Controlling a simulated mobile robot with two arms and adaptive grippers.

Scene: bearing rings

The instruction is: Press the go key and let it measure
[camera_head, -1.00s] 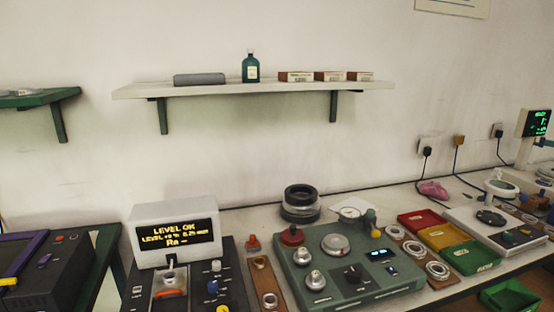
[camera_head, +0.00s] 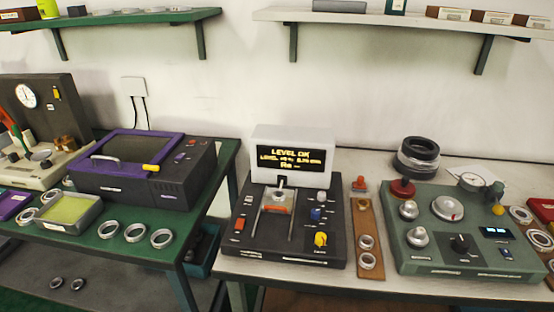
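The measuring device (camera_head: 255,238) stands at the left end of the white bench, a dark base with a grey display box (camera_head: 291,141) at its back. The lit screen (camera_head: 291,158) reads "LEVEL OK", a small level line and "Ra" with dashes. A ring-like part sits in an orange-fronted holder (camera_head: 277,207) under the probe, between two rails. On the base are a red key (camera_head: 239,224) at left and white (camera_head: 321,196), blue (camera_head: 316,214) and yellow (camera_head: 320,239) controls at right. Their labels are too small to read, so I cannot tell which is the go key. Neither gripper is in view.
A brown strip with rings (camera_head: 366,225) and a green device with knobs (camera_head: 462,258) stand to the right. A green table (camera_head: 100,243) at left holds a purple-and-black machine (camera_head: 136,172), a tray (camera_head: 65,213) and loose rings. A gap separates the tables.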

